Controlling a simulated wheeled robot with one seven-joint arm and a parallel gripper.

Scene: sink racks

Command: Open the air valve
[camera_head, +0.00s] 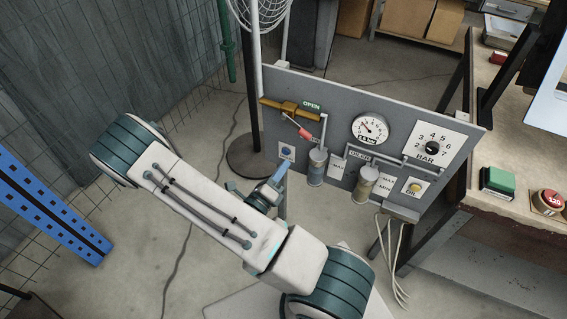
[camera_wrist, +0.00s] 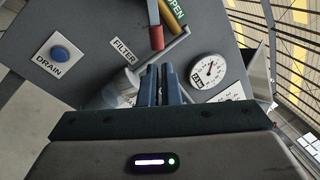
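The air valve (camera_head: 290,108) is a brass bar on the upper left of a grey upright panel, beside a green OPEN label (camera_head: 312,106). Its lever ends in a red grip (camera_head: 304,134) that slants down to the right. In the wrist view the red grip (camera_wrist: 156,38) shows just beyond my fingertips. My gripper (camera_head: 280,190) is in front of the panel, below and left of the lever. Its two blue fingers (camera_wrist: 160,72) have a narrow gap between them, with nothing seen held. They look apart from the grip.
A gauge (camera_head: 370,129), filter cylinders (camera_head: 317,167) and a pressure knob (camera_head: 432,148) sit right of the lever. A blue drain button (camera_head: 286,151) is below the valve. A black stand (camera_head: 248,155) is left of the panel, a workbench (camera_head: 515,206) right.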

